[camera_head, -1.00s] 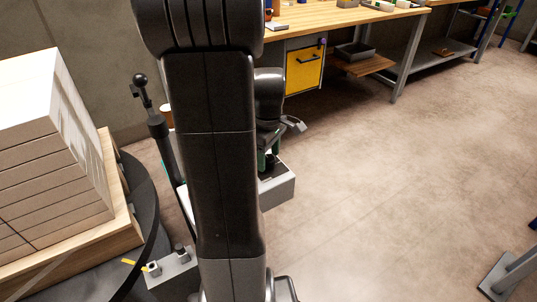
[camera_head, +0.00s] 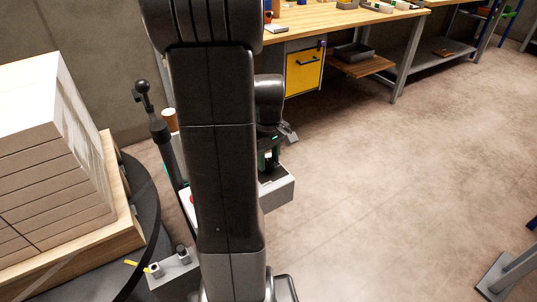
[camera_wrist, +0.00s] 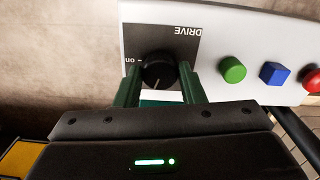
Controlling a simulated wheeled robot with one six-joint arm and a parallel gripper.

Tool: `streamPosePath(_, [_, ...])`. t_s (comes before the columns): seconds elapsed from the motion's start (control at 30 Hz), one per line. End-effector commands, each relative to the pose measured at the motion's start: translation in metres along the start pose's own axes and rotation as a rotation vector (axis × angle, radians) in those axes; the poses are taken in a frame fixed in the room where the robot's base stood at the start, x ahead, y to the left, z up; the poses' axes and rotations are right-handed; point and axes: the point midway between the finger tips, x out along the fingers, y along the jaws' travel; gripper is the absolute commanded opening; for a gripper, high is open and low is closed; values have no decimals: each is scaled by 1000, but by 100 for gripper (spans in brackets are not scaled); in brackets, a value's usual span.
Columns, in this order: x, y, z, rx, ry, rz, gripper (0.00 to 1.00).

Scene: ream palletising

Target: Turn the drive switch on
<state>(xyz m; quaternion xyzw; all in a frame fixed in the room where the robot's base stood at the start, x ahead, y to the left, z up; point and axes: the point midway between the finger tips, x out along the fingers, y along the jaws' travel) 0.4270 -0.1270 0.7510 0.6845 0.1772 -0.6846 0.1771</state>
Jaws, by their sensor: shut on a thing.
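The drive switch (camera_wrist: 160,72) is a round black knob on a dark plate marked "DRIVE" and "on" in the wrist view. The lettering appears upside down there. My gripper (camera_wrist: 160,82) has its green fingers on either side of the knob, shut on it. A pale line on the knob points down in the picture, not at the "on" mark to its left. In the head view my gripper (camera_head: 268,160) is at the grey control box (camera_head: 278,192), partly behind my arm, and the knob cannot be made out.
A turntable (camera_head: 150,215) with stacked reams (camera_head: 45,150) stands left.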

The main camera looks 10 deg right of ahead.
Motion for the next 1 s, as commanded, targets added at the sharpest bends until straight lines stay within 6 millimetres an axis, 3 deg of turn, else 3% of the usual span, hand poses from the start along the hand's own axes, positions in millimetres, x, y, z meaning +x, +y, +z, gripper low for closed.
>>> streamPosePath(1.0, [-2,0,0,952,0,0,13])
